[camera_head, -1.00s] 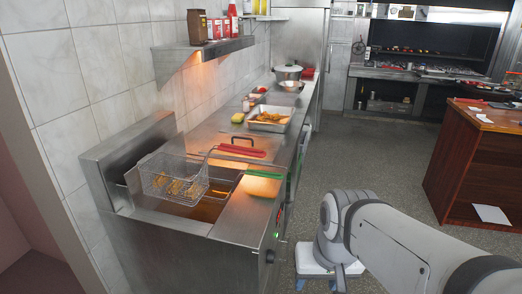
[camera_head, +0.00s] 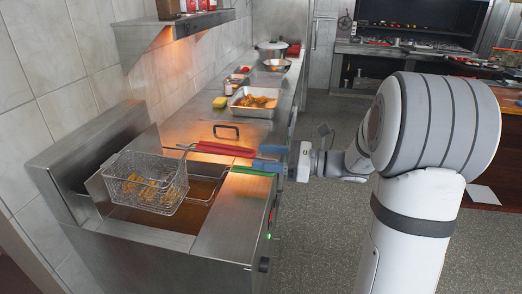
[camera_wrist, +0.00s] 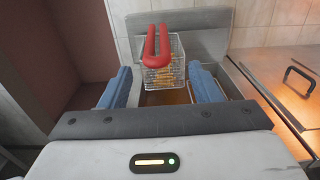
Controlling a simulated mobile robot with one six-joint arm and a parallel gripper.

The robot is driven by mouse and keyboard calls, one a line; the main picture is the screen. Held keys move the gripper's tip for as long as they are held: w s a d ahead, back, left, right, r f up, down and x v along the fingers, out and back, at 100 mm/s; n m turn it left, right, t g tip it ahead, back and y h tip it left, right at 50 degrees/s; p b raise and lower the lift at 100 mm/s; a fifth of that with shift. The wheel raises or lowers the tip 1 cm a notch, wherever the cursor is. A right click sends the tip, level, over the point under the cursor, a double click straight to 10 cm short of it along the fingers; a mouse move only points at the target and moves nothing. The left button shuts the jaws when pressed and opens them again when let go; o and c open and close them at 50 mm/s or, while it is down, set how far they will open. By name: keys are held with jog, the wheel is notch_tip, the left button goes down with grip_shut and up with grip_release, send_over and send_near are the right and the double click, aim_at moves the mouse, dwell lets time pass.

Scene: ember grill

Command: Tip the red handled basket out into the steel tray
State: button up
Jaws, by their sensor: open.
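The wire basket (camera_head: 120,172) holds golden fried pieces and sits over the fryer's left well. Its red handle (camera_head: 225,149) reaches right toward my gripper (camera_head: 262,158). My gripper is open, with a blue finger on either side of the handle's line; I cannot tell whether the handle end is between the fingertips. In the wrist view the red handle (camera_wrist: 150,48) stands ahead of the open gripper (camera_wrist: 160,82), with the basket (camera_wrist: 177,70) behind it. The steel tray (camera_head: 249,113) lies farther back on the counter with golden food in it.
A green handle (camera_head: 253,171) lies just in front of the red one, close to my lower finger. A dark loop handle (camera_head: 227,127) stands on the counter behind. A shelf (camera_head: 185,24) overhangs the left.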

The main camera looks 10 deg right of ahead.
jog(key=p+x, duration=0.1)
jog(key=x, duration=0.6)
jog(key=shift+a, duration=0.4)
jog(key=shift+r, duration=0.1)
jog(key=shift+c, duration=0.4)
grip_shut()
jog(key=shift+r, duration=0.15)
notch_tip(320, 180, up, 5)
jog(key=p, duration=0.3)
jog(key=shift+p, duration=0.4)
jog(key=shift+d, duration=0.1)
